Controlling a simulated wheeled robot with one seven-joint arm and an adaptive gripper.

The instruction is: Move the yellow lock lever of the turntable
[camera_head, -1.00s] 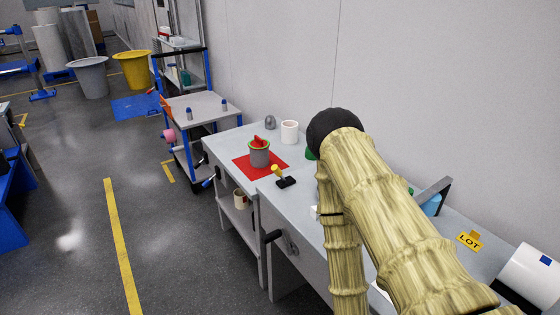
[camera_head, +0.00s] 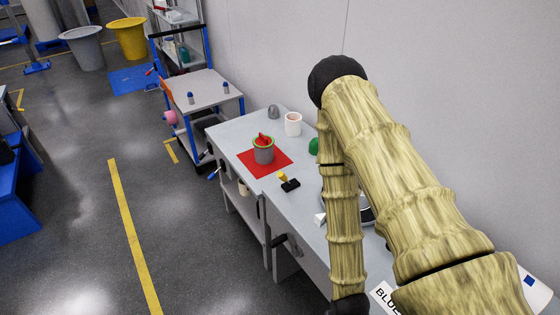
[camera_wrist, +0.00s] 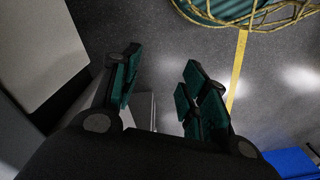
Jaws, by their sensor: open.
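A small black block with a yellow knob (camera_head: 288,182) sits on the grey bench in the head view, just right of the red mat. I cannot tell whether this knob is the lock lever. A round, dark-rimmed thing (camera_head: 367,213), possibly the turntable, shows partly between my arm links. Most of it is hidden, and no yellow lever shows on it. In the wrist view my gripper (camera_wrist: 163,80) is open, with dark green finger pads apart and nothing between them. It points towards the floor beside a grey surface. Neither the block nor the round thing shows there.
A grey-topped cart (camera_head: 210,88) stands beyond.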

